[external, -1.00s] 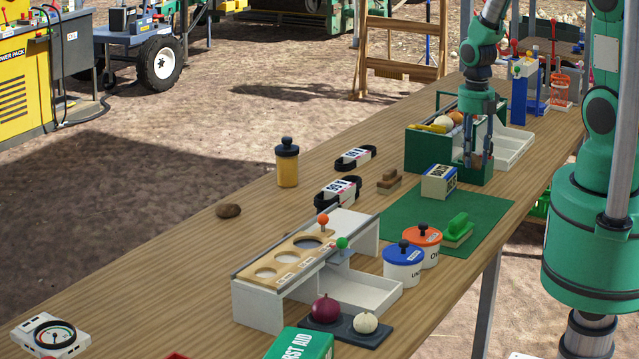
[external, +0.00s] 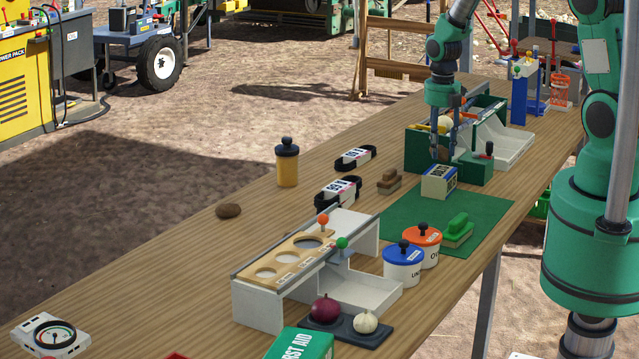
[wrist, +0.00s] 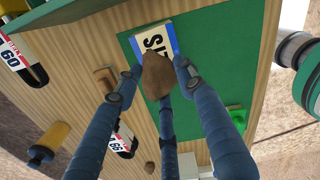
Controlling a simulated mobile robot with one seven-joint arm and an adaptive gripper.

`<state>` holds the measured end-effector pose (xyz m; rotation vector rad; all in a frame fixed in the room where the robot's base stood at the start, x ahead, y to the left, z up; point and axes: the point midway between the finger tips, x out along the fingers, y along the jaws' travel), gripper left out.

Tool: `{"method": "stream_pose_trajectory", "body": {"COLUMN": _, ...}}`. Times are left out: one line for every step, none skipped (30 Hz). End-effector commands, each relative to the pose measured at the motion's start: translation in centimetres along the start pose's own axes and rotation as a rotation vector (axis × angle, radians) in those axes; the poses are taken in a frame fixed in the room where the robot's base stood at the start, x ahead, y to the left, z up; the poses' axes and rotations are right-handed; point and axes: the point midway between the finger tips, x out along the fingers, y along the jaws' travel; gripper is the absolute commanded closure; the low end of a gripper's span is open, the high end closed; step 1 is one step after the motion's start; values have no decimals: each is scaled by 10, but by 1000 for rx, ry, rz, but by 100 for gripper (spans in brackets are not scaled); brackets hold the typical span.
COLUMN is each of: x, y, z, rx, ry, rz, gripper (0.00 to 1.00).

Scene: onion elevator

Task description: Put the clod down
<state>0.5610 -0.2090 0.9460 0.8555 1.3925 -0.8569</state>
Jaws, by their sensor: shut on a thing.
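My gripper (wrist: 158,70) is shut on a rough brown clod (wrist: 157,78), seen in the wrist view. The clod is pinched between the fingertips, in front of the blue-and-cream labelled box. Another brown lump (external: 228,211) lies on the wooden table at left.
The green mat (external: 400,212) lies in front of the labelled box. The green crate (external: 474,172) and a brown wooden block (external: 389,182) are close by. Two lidded pots (external: 403,270) and a sizing stand (external: 258,302) are nearer the camera. Bare table (external: 180,260) is at left.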

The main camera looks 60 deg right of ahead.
Motion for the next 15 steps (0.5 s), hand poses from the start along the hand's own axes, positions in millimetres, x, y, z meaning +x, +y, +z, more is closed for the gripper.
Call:
{"method": "stream_pose_trajectory", "body": {"x": 0, "y": 0, "z": 0, "rx": 0, "ry": 0, "rz": 0, "gripper": 93}}
{"method": "stream_pose_trajectory", "body": {"x": 0, "y": 0, "z": 0, "rx": 0, "ry": 0, "rz": 0, "gripper": 93}}
{"method": "stream_pose_trajectory", "body": {"x": 0, "y": 0, "z": 0, "rx": 0, "ry": 0, "rz": 0, "gripper": 93}}
{"method": "stream_pose_trajectory", "body": {"x": 0, "y": 0, "z": 0, "rx": 0, "ry": 0, "rz": 0, "gripper": 93}}
{"method": "stream_pose_trajectory", "body": {"x": 1, "y": 0, "z": 0, "rx": 0, "ry": 0, "rz": 0, "gripper": 93}}
{"method": "stream_pose_trajectory", "body": {"x": 2, "y": 0, "z": 0, "rx": 0, "ry": 0, "rz": 0, "gripper": 93}}
{"method": "stream_pose_trajectory", "body": {"x": 4, "y": 0, "z": 0, "rx": 0, "ry": 1, "rz": -1, "gripper": 93}}
{"method": "stream_pose_trajectory", "body": {"x": 7, "y": 0, "z": 0, "rx": 0, "ry": 1, "rz": -1, "gripper": 93}}
{"method": "stream_pose_trajectory", "body": {"x": 11, "y": -1, "z": -1, "rx": 0, "ry": 1, "rz": -1, "gripper": 93}}
{"method": "stream_pose_trajectory", "body": {"x": 14, "y": -1, "z": -1, "rx": 0, "ry": 2, "rz": -1, "gripper": 93}}
{"method": "stream_pose_trajectory", "body": {"x": 18, "y": -1, "z": -1, "rx": 0, "ry": 2, "rz": -1, "gripper": 93}}
{"method": "stream_pose_trajectory", "body": {"x": 23, "y": -1, "z": -1, "rx": 0, "ry": 1, "rz": -1, "gripper": 93}}
{"method": "stream_pose_trajectory", "body": {"x": 26, "y": -1, "z": -1, "rx": 0, "ry": 2, "rz": -1, "gripper": 93}}
{"method": "stream_pose_trajectory", "body": {"x": 29, "y": -1, "z": -1, "rx": 0, "ry": 1, "rz": -1, "gripper": 93}}
{"method": "stream_pose_trajectory", "body": {"x": 32, "y": -1, "z": -1, "rx": 0, "ry": 1, "rz": -1, "gripper": 93}}
